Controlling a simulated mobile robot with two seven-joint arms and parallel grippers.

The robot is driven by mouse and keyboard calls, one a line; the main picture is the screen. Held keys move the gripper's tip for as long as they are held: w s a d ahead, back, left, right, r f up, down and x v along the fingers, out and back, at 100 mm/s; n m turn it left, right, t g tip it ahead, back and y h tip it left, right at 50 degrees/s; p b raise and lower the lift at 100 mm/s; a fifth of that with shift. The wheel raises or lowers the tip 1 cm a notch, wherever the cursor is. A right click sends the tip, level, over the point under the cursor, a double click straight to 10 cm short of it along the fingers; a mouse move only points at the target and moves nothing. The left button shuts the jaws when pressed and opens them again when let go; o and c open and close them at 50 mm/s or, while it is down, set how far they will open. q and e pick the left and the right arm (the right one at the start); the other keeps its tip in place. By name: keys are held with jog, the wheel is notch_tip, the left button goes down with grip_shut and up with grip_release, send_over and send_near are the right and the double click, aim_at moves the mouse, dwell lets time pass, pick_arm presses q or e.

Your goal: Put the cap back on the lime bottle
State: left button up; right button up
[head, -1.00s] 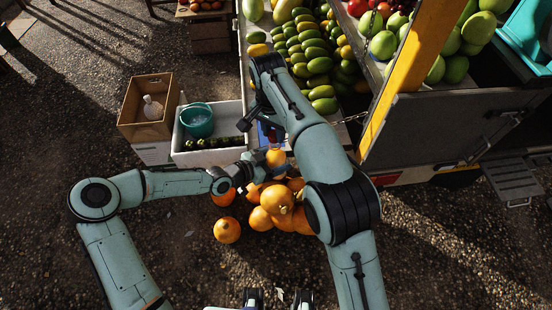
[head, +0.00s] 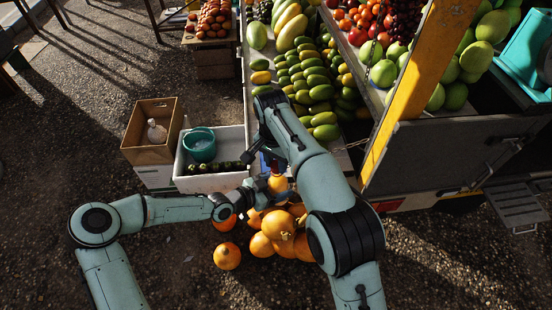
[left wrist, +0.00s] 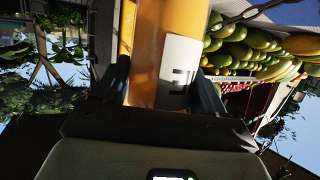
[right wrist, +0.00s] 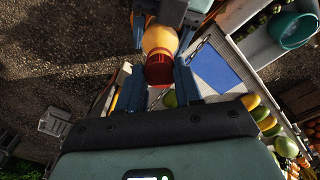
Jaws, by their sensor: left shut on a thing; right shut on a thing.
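The yellow-orange bottle (head: 278,184) with a white label (left wrist: 178,68) stands above the pumpkins in the head view. My left gripper (left wrist: 160,85) is shut around the bottle's body. In the right wrist view the bottle (right wrist: 160,40) is seen from its cap end, with my left gripper behind it. The red cap (right wrist: 158,71) is between the fingers of my right gripper (right wrist: 160,82), which is shut on it. The cap lines up with the bottle's end and appears against it. I cannot tell whether it is seated or threaded.
Several pumpkins (head: 279,225) lie on the ground below. A white crate (head: 213,182) with a teal bucket (head: 199,145) and a cardboard box (head: 150,150) stand to the left. The truck's fruit trays are behind, and its yellow post (head: 411,90) rises at right.

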pick_arm(q)
jog(key=shift+r, duration=0.1)
pick_arm(e)
jog(key=shift+f, duration=0.5)
dwell(0.4)
pick_arm(q)
grip_shut()
pick_arm(e)
jog(key=m, duration=1.2)
jog(key=shift+w, duration=0.1)
jog(key=m, duration=0.9)
jog(key=shift+m, duration=0.4)
jog(key=m, duration=0.4)
jog(key=shift+f+m, duration=0.2)
jog(key=shift+m, duration=0.1)
jog(key=shift+r+m, duration=0.1)
jog(key=shift+m, duration=0.2)
